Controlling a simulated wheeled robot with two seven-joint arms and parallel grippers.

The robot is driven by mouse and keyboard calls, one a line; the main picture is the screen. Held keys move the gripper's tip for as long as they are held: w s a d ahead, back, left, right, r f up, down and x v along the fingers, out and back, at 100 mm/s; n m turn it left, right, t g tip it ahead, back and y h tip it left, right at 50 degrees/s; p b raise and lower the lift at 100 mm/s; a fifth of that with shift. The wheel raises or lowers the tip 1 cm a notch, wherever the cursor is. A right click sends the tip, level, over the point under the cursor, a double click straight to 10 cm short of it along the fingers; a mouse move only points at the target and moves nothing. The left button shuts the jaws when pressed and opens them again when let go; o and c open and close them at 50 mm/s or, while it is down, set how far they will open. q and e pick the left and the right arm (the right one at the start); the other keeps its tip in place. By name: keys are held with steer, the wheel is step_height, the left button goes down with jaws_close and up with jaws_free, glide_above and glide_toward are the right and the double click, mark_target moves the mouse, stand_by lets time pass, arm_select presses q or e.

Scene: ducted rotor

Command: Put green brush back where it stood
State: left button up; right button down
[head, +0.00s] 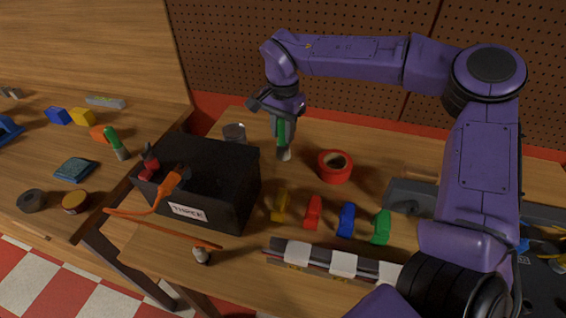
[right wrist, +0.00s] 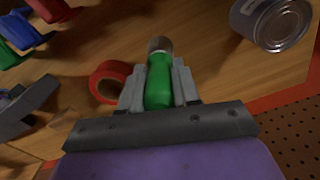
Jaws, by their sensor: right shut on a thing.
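The green brush (head: 281,132) is upright between the fingers of my right gripper (head: 280,125), with its pale end (head: 284,155) pointing down at the table behind the black box. In the right wrist view its green body (right wrist: 158,88) sits between the two grey fingers (right wrist: 160,95), which are shut on it. I cannot tell whether its lower end touches the table. My left gripper is not in view.
A black box (head: 235,190) with orange-handled tools stands left of the brush. A grey can (head: 235,133) is behind it. A red tape roll (head: 335,166) lies to the right. Yellow (head: 280,206), red (head: 313,212), blue (head: 346,219) and green (head: 381,227) pieces stand in front.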

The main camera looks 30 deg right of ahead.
mark_target(284, 149)
step_height(284, 149, down, 6)
steer(key=shift+f+p, duration=0.15)
steer(key=shift+p, duration=0.2)
steer(key=c, duration=0.8)
jaws_free()
steer(key=shift+f, duration=0.1)
step_height(284, 149, up, 12)
steer(key=shift+r+b, duration=0.15)
steer(key=shift+b, duration=0.3)
steer(key=shift+r, duration=0.1)
